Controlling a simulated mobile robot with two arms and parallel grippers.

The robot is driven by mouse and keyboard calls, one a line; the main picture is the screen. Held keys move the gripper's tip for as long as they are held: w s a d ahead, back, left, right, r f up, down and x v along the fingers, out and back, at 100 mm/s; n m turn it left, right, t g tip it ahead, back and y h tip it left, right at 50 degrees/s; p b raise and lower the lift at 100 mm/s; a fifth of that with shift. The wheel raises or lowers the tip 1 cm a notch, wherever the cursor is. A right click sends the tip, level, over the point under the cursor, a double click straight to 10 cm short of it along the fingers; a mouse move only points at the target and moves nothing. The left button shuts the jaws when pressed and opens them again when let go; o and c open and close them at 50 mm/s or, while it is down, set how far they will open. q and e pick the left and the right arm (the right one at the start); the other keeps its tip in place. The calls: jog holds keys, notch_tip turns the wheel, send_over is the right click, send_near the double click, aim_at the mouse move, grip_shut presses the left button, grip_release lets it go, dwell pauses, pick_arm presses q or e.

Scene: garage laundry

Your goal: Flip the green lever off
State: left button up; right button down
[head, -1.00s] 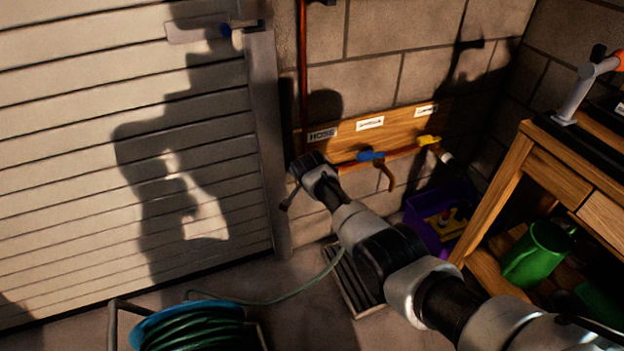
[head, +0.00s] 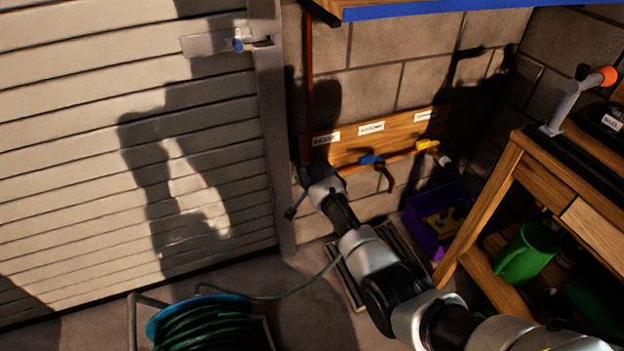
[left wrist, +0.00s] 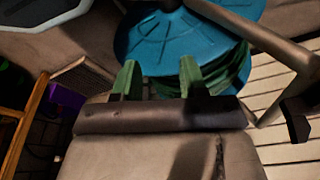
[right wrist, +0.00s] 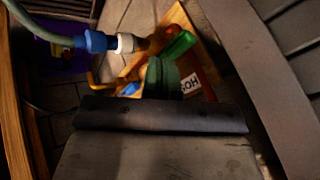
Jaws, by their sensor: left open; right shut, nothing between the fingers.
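The green lever (right wrist: 178,46) shows in the right wrist view just beyond my right gripper (right wrist: 160,75), whose fingers are shut together with nothing between them. Whether fingers and lever touch is unclear. In the head view my right gripper (head: 311,174) is at the left end of the wooden valve board (head: 350,148), and the arm hides the green lever. A blue lever (head: 371,160) and a yellow lever (head: 427,144) sit on the copper pipe to the right. My left gripper (left wrist: 158,80) is open and empty, with the hose reel behind it in the left wrist view.
A hose reel (head: 200,309) stands on the floor at the lower left, its hose trailing right. A shutter door (head: 90,150) fills the left. A purple bin (head: 432,228) and a wooden workbench (head: 490,200) stand at the right. A blue-edged shelf (head: 450,8) overhangs the top.

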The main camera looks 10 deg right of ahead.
pick_arm(q)
jog(key=shift+s+a+f+p, duration=0.1)
jog(key=shift+s+f+p, duration=0.2)
jog(key=shift+f, duration=0.45)
jog(key=shift+s+d+f+p, duration=0.1)
jog(key=shift+s+f, duration=0.25)
jog(key=shift+f, duration=0.45)
jog(key=shift+s+a+f+p, duration=0.15)
jog(key=shift+s+f, duration=0.2)
jog(key=shift+f, duration=0.4)
pick_arm(e)
jog(key=shift+a+v, duration=0.15)
jog(key=shift+v, duration=0.7)
jog(key=shift+a+v, duration=0.2)
jog(key=shift+v, duration=0.7)
jog(key=shift+f, duration=0.1)
